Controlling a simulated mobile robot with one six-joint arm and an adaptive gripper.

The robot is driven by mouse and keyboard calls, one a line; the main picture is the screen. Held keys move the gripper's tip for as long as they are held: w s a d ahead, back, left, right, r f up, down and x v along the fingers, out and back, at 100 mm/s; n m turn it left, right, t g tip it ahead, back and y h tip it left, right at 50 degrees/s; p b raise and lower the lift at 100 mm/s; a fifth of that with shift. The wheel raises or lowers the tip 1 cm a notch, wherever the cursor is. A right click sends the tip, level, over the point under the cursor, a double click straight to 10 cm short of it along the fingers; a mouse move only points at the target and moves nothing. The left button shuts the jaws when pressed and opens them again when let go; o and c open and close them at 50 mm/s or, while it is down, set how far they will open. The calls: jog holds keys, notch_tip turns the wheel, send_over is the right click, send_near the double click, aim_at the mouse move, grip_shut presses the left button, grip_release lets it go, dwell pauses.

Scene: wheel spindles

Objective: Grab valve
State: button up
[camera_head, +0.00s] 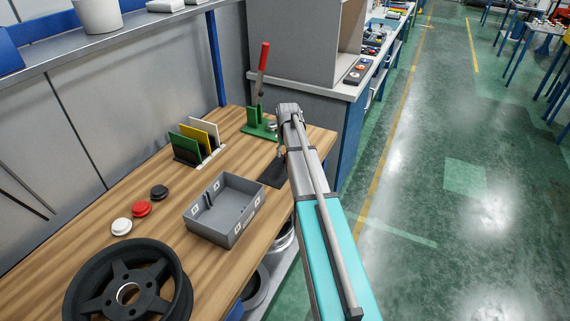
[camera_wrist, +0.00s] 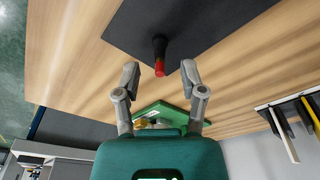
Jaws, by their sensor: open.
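In the wrist view, a small black valve with a red tip (camera_wrist: 160,58) stands on a dark mat (camera_wrist: 205,20). My gripper (camera_wrist: 160,69) is open, one finger on each side of the valve's red tip in the picture. Nothing is held, and I see no finger touching the valve. In the head view, my arm hides most of my gripper, and I cannot make out the valve clearly. Part of the dark mat (camera_head: 275,174) shows beside my arm.
A green lever press (camera_head: 260,122) with a red handle stands beyond the mat; its base (camera_wrist: 160,113) is close to my gripper. A rack of coloured panels (camera_head: 198,143), a grey box (camera_head: 225,228), several round caps (camera_head: 141,208) and a black wheel (camera_head: 128,284) occupy the wooden bench.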

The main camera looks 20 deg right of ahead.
jog(key=shift+w+f+b, duration=0.1)
jog(key=shift+f+b, duration=0.2)
jog(key=shift+f, duration=0.25)
jog(key=shift+c, duration=0.3)
grip_shut()
